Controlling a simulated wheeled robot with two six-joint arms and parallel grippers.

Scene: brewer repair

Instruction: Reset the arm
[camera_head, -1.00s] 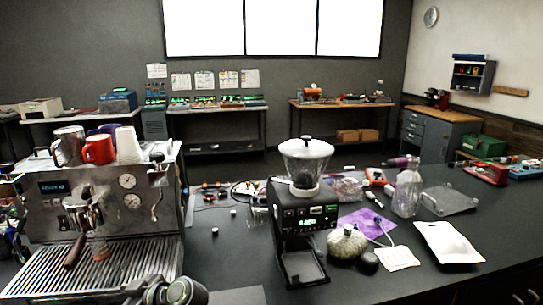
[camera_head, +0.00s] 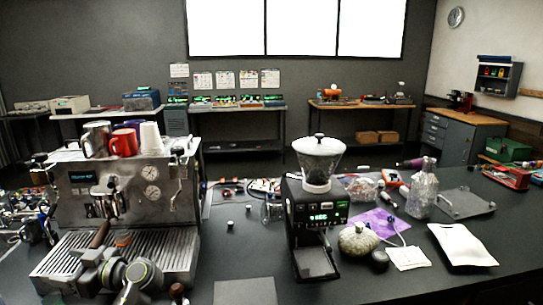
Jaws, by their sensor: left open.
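My left gripper (camera_head: 92,256) is at the lower left, low over the drip tray (camera_head: 170,248) of the espresso machine (camera_head: 75,213). Its jaws are open, though the fingertips are small and hard to make out. My arm hides part of the tray. The brown portafilter handle (camera_head: 100,234) points down from the machine's front, just above my gripper. I cannot tell whether they touch. My right gripper does not show.
A black grinder (camera_head: 318,215) with a clear hopper stands right of the machine. Cups (camera_head: 124,142) sit on the machine's top.

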